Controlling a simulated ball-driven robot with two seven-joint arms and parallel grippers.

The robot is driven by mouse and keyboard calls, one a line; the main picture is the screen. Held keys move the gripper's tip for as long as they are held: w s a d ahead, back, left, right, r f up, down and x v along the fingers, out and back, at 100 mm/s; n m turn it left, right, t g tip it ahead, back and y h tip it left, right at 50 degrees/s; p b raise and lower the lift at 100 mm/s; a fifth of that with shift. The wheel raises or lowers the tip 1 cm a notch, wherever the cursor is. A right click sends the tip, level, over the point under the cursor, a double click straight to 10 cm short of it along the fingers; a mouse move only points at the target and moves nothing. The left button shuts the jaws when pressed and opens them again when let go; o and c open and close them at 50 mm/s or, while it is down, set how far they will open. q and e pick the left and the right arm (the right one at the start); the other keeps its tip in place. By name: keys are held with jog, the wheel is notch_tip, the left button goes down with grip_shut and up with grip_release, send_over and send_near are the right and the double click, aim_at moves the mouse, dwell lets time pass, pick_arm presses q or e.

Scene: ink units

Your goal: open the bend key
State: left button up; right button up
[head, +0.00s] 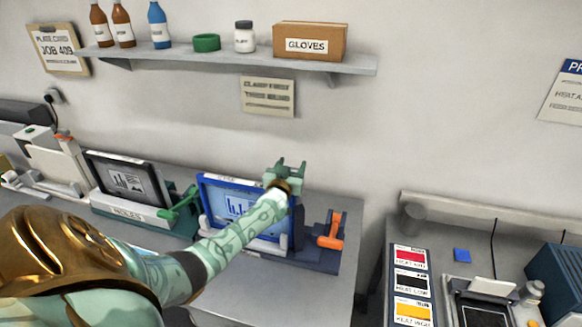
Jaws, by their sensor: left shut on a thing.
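My left gripper (285,167) is at the upper right corner of a blue-framed plate unit (207,205) with a chart on its face. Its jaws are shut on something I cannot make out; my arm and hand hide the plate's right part. An orange lever (331,232) stands on a dark blue base right of this unit, apart from the gripper. A green lever (180,203) sits beside a black-framed unit (126,180) to the left. I cannot read which part is the bend key. My right gripper is not in view.
A grey bench (262,302) carries the units. A wall shelf (220,60) above holds bottles, a green ring, a jar and a gloves box (309,41). To the right, past a gap, another bench has colour cards (411,282) and a blue bin (557,280).

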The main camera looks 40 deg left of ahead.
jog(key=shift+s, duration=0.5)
pick_arm(q)
jog(key=o, duration=1.4)
jog(key=shift+s+d+p, duration=0.2)
jog(key=shift+s+p, duration=0.15)
jog(key=shift+s, duration=0.1)
jog(key=p+v, duration=0.2)
jog(key=v, duration=0.4)
jog(key=shift+r+p, duration=0.1)
jog(key=shift+p, duration=0.3)
jog(key=p+v, duration=0.1)
jog(key=v, duration=0.8)
jog(key=shift+s, duration=0.2)
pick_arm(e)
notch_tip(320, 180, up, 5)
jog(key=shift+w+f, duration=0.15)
